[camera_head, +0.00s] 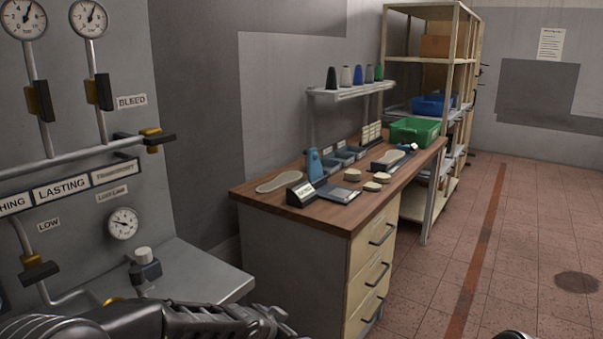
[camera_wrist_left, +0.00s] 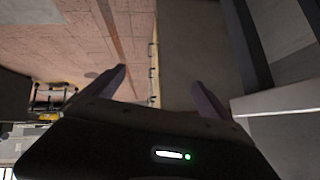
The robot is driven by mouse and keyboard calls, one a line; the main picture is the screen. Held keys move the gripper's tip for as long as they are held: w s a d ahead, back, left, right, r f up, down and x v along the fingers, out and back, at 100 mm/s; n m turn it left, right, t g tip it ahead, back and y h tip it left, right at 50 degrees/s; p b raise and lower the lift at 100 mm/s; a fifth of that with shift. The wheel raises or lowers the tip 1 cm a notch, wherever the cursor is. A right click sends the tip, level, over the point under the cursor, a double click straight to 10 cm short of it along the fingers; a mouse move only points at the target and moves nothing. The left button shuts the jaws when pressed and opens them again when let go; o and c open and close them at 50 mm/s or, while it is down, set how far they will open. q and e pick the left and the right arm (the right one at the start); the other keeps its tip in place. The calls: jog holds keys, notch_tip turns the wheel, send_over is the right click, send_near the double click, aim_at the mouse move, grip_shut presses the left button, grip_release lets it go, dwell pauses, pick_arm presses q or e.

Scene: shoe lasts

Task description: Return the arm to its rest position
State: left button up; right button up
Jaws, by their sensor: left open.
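My left arm (camera_head: 130,322) comes in along the bottom left of the head view, in front of the grey machine panel and its ledge. In the left wrist view my left gripper (camera_wrist_left: 158,80) has its two fingers spread apart, with nothing between them. Beyond the fingers are the tiled floor and grey surfaces. Only a small dark rounded piece shows at the bottom right edge of the head view; my right gripper is not seen.
A grey ledge (camera_head: 205,272) lies close beyond my left arm, below gauges, pipes and valves. A wooden-topped workbench (camera_head: 345,212) holds soles, a blue bottle and a green crate (camera_head: 414,131). Shelving stands behind it. The tiled floor (camera_head: 530,220) at right is clear.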

pick_arm(q)
jog(key=s+f+n+g+p, duration=0.15)
jog(key=s+f+n, duration=0.25)
jog(key=s+f, duration=0.7)
jog(key=s+a+f+n+g+p, duration=0.1)
jog(key=s+f, duration=0.3)
jog(key=s, duration=0.4)
jog(key=s+a+f+n+g+p, duration=0.1)
jog(key=s+f+n+g, duration=0.2)
jog(key=s, duration=0.6)
jog(key=s+a+f+n+g+p, duration=0.1)
jog(key=s+f+n+g, duration=0.1)
jog(key=s+f, duration=0.4)
jog(key=s, duration=0.3)
jog(key=shift+a+p, duration=0.25)
jog(key=shift+p, duration=0.05)
